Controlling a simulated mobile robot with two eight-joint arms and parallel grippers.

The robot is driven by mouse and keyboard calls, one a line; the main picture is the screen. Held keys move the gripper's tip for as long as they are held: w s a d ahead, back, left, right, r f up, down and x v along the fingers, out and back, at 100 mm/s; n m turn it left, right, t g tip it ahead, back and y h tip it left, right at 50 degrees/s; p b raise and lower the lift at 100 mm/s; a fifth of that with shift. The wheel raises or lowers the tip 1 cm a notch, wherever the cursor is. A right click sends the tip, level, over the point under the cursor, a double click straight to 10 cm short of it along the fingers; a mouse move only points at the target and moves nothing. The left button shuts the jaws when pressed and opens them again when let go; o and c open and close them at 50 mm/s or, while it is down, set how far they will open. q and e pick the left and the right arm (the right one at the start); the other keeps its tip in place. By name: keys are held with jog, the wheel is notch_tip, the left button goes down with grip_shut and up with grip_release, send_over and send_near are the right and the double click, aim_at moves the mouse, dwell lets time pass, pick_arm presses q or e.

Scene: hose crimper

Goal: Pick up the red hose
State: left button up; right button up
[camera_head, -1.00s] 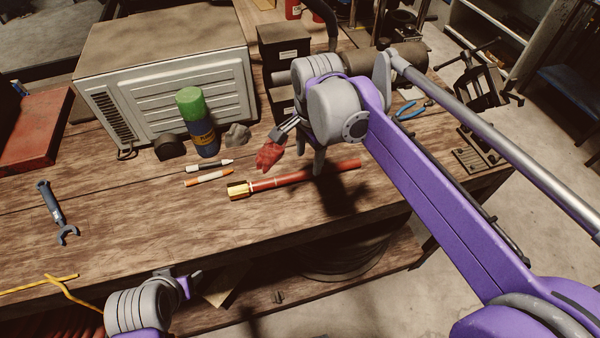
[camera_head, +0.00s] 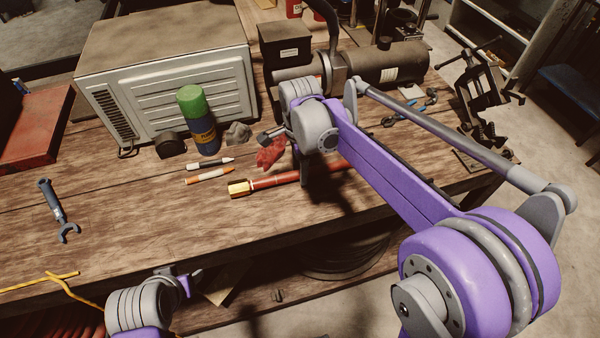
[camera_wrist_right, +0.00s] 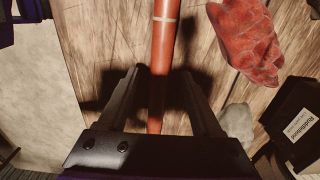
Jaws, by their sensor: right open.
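The red hose (camera_head: 275,182) lies on the wooden workbench with its brass end fitting (camera_head: 239,189) to the left. My right gripper (camera_head: 305,178) is over the hose to the right of its middle. In the right wrist view the hose (camera_wrist_right: 163,42) runs between the two dark fingers of the open right gripper (camera_wrist_right: 160,98). Whether either finger touches it is unclear. The right end of the hose is partly hidden behind my right arm. My left gripper (camera_head: 188,283) is low at the front left, away from the hose, and its fingers are too small to judge.
A crumpled red cloth or glove (camera_head: 271,152) lies just behind the hose, close to my right gripper. Two markers (camera_head: 210,175) lie left of it. A green-capped can (camera_head: 197,118) stands behind. The bench front (camera_head: 180,240) is clear.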

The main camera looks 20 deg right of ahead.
jog(key=shift+f, duration=0.7)
grip_shut()
